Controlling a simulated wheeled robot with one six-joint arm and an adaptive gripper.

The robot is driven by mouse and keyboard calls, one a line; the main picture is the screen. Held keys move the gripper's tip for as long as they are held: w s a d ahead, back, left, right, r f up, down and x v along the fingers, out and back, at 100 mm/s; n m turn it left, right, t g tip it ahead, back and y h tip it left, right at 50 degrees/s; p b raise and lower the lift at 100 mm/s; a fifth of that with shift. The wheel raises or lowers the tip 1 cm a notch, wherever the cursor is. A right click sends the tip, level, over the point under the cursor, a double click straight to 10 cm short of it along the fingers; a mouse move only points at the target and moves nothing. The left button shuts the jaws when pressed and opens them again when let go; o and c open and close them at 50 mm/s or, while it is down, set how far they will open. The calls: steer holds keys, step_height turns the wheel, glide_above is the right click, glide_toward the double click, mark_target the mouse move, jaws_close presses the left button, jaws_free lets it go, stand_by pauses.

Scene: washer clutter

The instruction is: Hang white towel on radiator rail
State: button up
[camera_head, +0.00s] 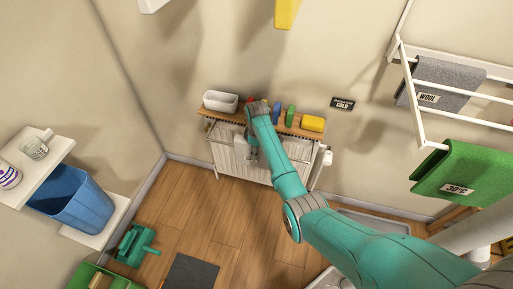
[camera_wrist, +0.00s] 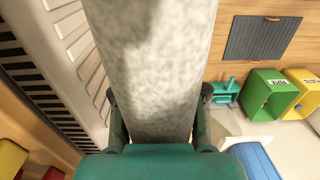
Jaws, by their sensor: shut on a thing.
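A pale, mottled white towel (camera_wrist: 153,55) fills the middle of the wrist view, pinched between the two fingers of my gripper (camera_wrist: 158,97). It stretches away from the fingers to the top of that view. In the head view my gripper (camera_head: 252,157) is in front of the white slatted radiator (camera_head: 229,160), under the wooden shelf, and the towel is hard to tell from the radiator. The radiator's slats (camera_wrist: 75,45) lie left of the towel in the wrist view. A thin rail seems to run along the radiator's upper front, but its detail is too small to tell.
A wooden shelf (camera_head: 290,129) above the radiator carries a white tub (camera_head: 220,101), a yellow block (camera_head: 312,123) and small coloured items. A white drying rack (camera_head: 421,95) holds grey and green towels at right. A blue bin (camera_head: 72,203) stands left. Open floor (camera_head: 217,205) lies in front.

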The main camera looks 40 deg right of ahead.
steer(key=shift+f, duration=2.35)
steer(key=o, duration=1.3)
step_height(320, 180, up, 12)
